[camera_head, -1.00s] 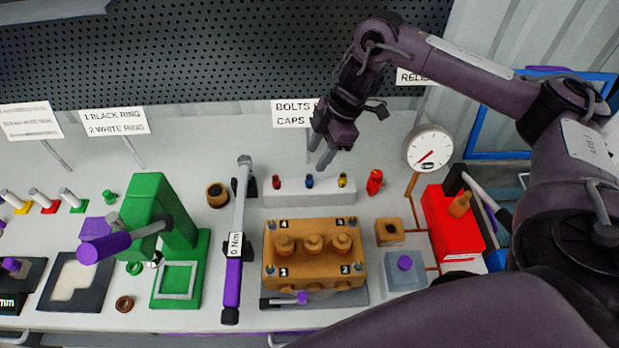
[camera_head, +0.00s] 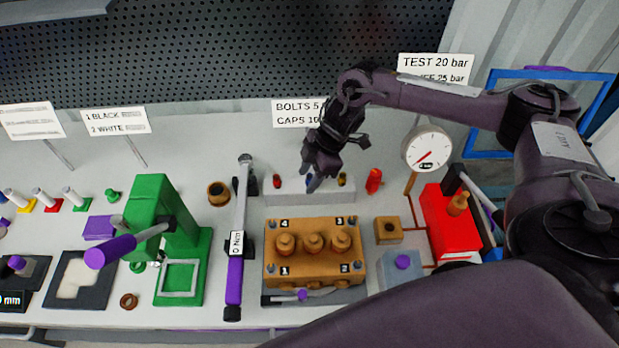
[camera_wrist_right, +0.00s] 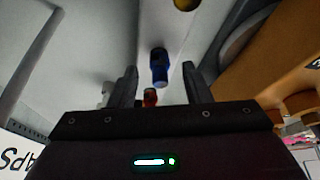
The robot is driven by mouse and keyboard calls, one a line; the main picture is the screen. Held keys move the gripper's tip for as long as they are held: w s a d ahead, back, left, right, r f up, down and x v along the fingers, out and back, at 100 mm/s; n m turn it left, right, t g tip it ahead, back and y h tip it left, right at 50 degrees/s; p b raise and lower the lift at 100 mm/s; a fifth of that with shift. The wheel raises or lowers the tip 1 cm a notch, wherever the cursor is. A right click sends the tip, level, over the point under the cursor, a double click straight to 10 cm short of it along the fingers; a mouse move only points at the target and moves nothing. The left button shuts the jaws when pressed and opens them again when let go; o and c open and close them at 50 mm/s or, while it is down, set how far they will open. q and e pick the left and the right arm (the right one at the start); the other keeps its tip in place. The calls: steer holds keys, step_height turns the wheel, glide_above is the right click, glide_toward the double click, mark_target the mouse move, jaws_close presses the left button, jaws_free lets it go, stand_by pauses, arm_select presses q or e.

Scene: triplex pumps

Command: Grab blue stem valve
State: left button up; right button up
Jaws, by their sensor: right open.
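The blue stem valve (camera_wrist_right: 160,68) shows in the right wrist view, between my two fingers and a little past their tips. My right gripper (camera_wrist_right: 159,76) is open, with a gap on both sides of the valve. In the head view my right gripper (camera_head: 314,182) is over the middle of the light grey valve block (camera_head: 283,196), and its fingers largely hide the blue valve there. A red valve (camera_head: 277,181) stands to the left on the block and a yellow valve (camera_head: 342,179) to the right. My left gripper is not in view.
The orange pump body (camera_head: 314,268) stands in front of the block. A red bottle (camera_head: 374,181) and pressure gauge (camera_head: 427,150) are to the right. A torque wrench (camera_head: 238,225) and green press (camera_head: 153,210) are to the left. Sign boards (camera_head: 296,112) stand behind.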

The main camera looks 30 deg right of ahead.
jaws_close()
steer(key=shift+r, duration=0.1)
